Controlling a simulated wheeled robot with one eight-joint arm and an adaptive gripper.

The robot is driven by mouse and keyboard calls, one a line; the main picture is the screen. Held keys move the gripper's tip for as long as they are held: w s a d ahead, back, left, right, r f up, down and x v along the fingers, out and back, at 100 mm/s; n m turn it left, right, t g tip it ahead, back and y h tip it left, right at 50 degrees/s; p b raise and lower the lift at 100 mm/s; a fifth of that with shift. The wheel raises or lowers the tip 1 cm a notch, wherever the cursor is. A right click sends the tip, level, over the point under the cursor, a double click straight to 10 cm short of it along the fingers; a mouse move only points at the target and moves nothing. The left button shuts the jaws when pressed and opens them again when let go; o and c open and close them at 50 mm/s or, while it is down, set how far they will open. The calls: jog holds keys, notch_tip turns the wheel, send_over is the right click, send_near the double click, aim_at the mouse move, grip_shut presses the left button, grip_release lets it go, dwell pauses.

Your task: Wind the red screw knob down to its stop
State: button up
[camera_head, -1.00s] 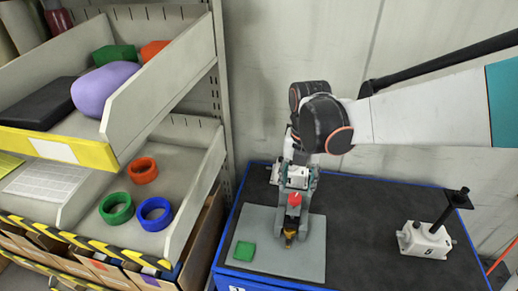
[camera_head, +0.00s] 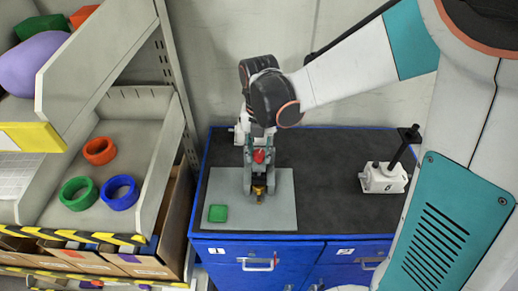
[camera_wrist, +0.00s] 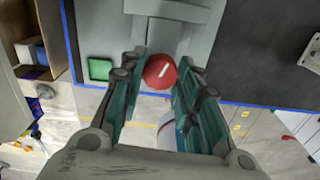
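The red screw knob (camera_head: 259,156) shows between the two fingers of my gripper (camera_head: 259,178) in the head view. A brass-coloured part (camera_head: 259,190) is below it, over a light grey plate (camera_head: 280,212). In the wrist view the round red knob (camera_wrist: 160,71) has a white mark on top. The fingers of my gripper (camera_wrist: 161,66) straddle it, one on each side and very close. I cannot tell whether both fingers press on it. The screw below the knob is mostly hidden, so its distance from the stop does not show.
A green square (camera_head: 218,213) lies on the plate's left front. A white jack with a black handle (camera_head: 384,178) stands at the right of the dark bench top (camera_head: 320,165). A shelf bin (camera_head: 135,165) with coloured rings is at the left. The bench between plate and jack is clear.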

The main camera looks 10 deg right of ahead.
jog(key=shift+m, duration=0.3)
jog(key=m+b, duration=0.2)
jog(key=m, duration=0.2)
jog(key=shift+f, duration=0.1)
jog(key=m+b, duration=0.2)
jog(key=m, duration=0.4)
jog(key=shift+w+m, duration=0.1)
jog(key=shift+m, duration=0.2)
jog(key=m+b, duration=0.1)
jog(key=m, duration=0.5)
jog(key=m+b, duration=0.1)
jog(key=m, duration=0.5)
dwell(1.0)
jog(key=o, duration=1.1)
